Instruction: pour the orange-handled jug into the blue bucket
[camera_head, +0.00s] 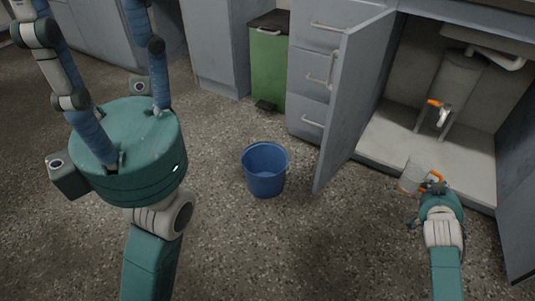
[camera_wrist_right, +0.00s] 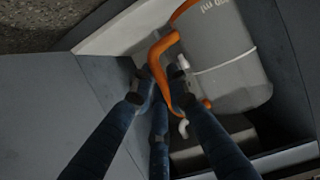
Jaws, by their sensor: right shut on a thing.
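The jug (camera_head: 410,177) is pale grey with an orange handle. My right gripper (camera_head: 432,188) is shut on that handle, in front of the open cabinet. In the right wrist view the jug (camera_wrist_right: 222,62) is tilted, with "ml" markings, and its orange handle runs between the dark fingers (camera_wrist_right: 155,85). Its contents cannot be seen. The blue bucket (camera_head: 265,170) stands upright on the floor, left of the jug and apart from it. My left gripper (camera_head: 85,20) is large at the left of the head view, its fingers spread with nothing between them and their tips cut off.
An open grey door (camera_head: 352,105) stands between the bucket and the cabinet interior. Inside is a grey tank (camera_head: 455,80) with an orange-handled tap (camera_head: 439,108). A green bin (camera_head: 267,65) stands behind the bucket. The floor around the bucket is clear.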

